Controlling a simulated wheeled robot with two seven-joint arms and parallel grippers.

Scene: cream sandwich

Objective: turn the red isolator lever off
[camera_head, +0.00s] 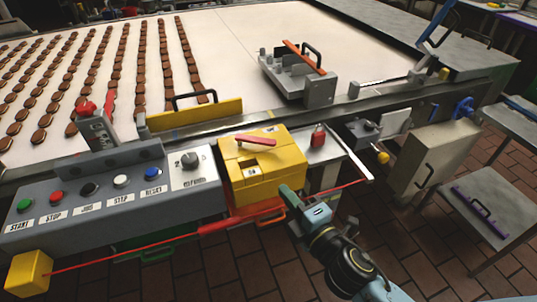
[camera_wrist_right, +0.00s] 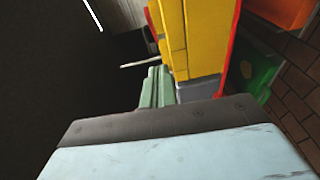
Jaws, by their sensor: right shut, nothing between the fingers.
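The red isolator lever (camera_head: 256,140) lies across the top of a yellow box (camera_head: 285,160) at the right end of the grey control panel. Its handle runs roughly left to right in the head view. A small label on the box front is too small to read. My right gripper (camera_head: 287,192) is shut and empty, low at the box's front right corner, below and apart from the lever. In the right wrist view its greenish fingers (camera_wrist_right: 154,88) are together beside the yellow box (camera_wrist_right: 190,40); the lever cannot be made out there. My left gripper is not in view.
The grey panel (camera_head: 110,205) has several coloured buttons and a knob. A red cord (camera_head: 130,254) runs along its front from a yellow block (camera_head: 28,273). A red padlock (camera_head: 318,137) is right of the box. The conveyor (camera_head: 235,45) carries rows of brown biscuits.

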